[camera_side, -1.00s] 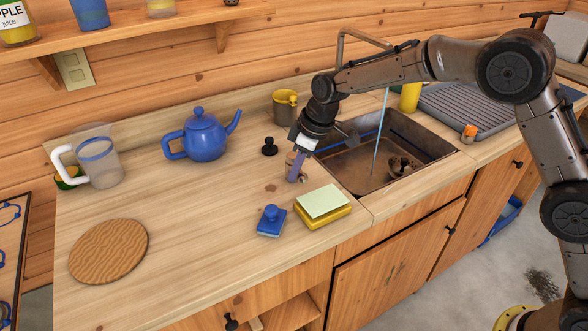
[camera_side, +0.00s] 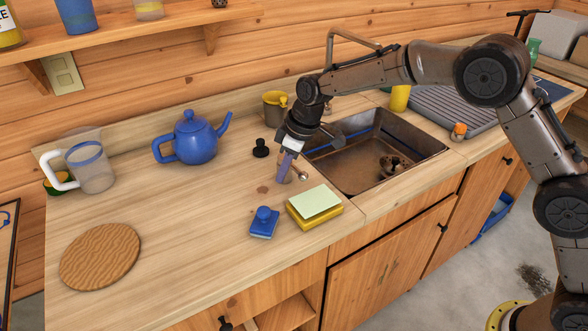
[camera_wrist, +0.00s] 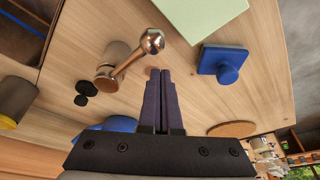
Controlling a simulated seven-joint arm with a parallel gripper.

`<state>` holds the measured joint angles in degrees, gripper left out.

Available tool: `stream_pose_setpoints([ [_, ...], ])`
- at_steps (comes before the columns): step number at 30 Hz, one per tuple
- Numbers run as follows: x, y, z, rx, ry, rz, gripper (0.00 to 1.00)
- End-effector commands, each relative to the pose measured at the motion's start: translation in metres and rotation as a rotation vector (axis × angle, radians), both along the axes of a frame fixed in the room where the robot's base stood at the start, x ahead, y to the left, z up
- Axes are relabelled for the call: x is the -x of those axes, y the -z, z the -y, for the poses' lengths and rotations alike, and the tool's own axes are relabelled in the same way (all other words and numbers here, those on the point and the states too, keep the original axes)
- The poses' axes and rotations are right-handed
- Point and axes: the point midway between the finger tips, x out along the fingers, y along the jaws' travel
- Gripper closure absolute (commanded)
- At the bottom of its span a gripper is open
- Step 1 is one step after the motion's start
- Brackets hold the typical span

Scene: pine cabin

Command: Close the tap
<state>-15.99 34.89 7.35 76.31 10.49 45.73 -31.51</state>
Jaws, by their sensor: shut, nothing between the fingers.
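The tap's spout (camera_side: 331,45) arches over the sink, and no water stream shows under it. The tap's lever is copper with a round ball end (camera_wrist: 152,41) and a cylindrical base (camera_wrist: 113,66) in the wrist view. In the side view its ball end (camera_side: 304,177) shows just right of my fingers, and my gripper hides much of the rest. My gripper (camera_side: 284,178) is shut and empty, pointing down at the counter beside the lever. In the wrist view the closed fingertips (camera_wrist: 160,72) are just below the ball; whether they touch it I cannot tell.
A green-topped yellow sponge (camera_side: 315,206) and a blue scrubber (camera_side: 264,222) lie in front of my gripper. The sink (camera_side: 350,165) is at the right. The left front counter is mostly clear.

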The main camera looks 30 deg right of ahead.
Motion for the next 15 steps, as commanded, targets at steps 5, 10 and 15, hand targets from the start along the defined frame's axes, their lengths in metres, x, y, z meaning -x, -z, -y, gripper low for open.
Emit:
stream_pose_setpoints([
  [5,-0.003,-0.022,-0.003,-0.003,0.002,0.007,1.00],
  [10,0.003,-0.054,0.005,-0.003,0.002,0.006,1.00],
  [15,0.008,-0.079,0.012,-0.002,0.001,0.005,1.00],
])
